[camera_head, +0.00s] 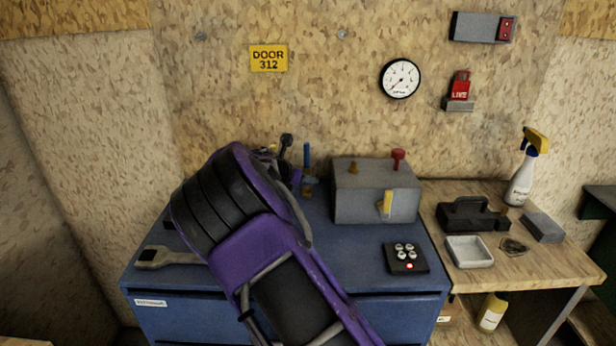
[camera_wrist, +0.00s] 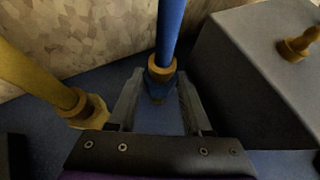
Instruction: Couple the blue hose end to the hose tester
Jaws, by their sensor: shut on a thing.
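The blue hose end (camera_wrist: 167,35) stands upright in the wrist view, with a brass collar at its lower part. My gripper (camera_wrist: 158,98) is shut on it just below the collar, one finger on each side. In the head view the blue hose (camera_head: 307,155) rises left of the hose tester, and my purple arm hides most of the gripper. The hose tester (camera_head: 345,205) is a grey box with a brass fitting (camera_head: 352,167) on top, a red knob and a yellow lever. Its side (camera_wrist: 262,75) and the brass fitting (camera_wrist: 298,46) show right of my gripper, apart from the hose.
A yellow hose (camera_wrist: 45,82) with a brass end stands close left of my gripper. The blue cabinet top (camera_head: 340,240) holds a wrench (camera_head: 165,257) and a black block with round studs (camera_head: 406,257). A wooden bench (camera_head: 560,260) with several items stands right.

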